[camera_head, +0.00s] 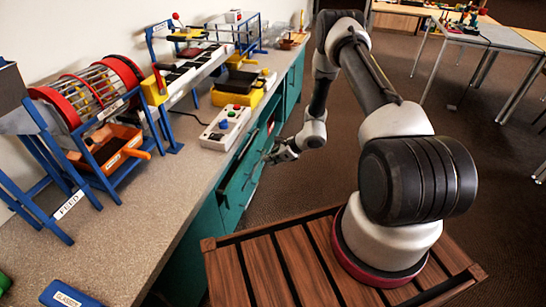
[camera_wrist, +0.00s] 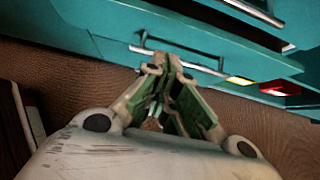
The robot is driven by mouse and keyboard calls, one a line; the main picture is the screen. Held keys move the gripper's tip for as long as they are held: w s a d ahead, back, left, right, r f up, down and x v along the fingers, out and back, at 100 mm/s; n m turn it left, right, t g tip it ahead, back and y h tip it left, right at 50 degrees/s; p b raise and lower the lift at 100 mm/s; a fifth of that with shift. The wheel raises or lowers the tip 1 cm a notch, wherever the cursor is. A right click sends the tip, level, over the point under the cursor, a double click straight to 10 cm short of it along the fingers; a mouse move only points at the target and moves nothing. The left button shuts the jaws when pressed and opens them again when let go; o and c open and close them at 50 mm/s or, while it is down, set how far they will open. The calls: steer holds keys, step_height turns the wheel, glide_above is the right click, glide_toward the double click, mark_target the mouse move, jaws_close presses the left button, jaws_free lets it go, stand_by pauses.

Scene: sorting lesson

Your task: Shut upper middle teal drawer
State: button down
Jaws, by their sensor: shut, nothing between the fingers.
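The teal cabinet (camera_head: 228,198) runs under the grey counter. Near my gripper, a teal drawer front with a bar handle (camera_head: 247,173) stands out from the cabinet with a dark gap behind it. In the wrist view, a teal drawer front (camera_wrist: 115,47) with a metal bar handle (camera_wrist: 180,60) lies just beyond my fingertips. My gripper (camera_head: 272,156) is shut and empty, low beside the drawers. In the wrist view its fingertips (camera_wrist: 160,62) overlap the handle; I cannot tell whether they touch it.
Above, another teal panel carries a second handle (camera_wrist: 255,12). Yellow and red labels (camera_wrist: 284,88) show at right. The counter (camera_head: 150,215) holds a white button box (camera_head: 225,127), a drum sorter (camera_head: 95,90) and a blue-framed conveyor. Brown floor is open right of the cabinet.

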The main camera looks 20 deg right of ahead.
steer(key=shift+w+a+f, duration=0.6)
steer(key=shift+w+a, duration=0.15)
steer(key=shift+a, duration=0.25)
steer(key=shift+w+a+f, duration=0.55)
steer(key=shift+w+a, duration=0.2)
steer(key=shift+a, duration=0.25)
steer(key=shift+w+a+f, duration=0.6)
steer(key=shift+w+a, duration=0.15)
steer(key=shift+a, duration=0.25)
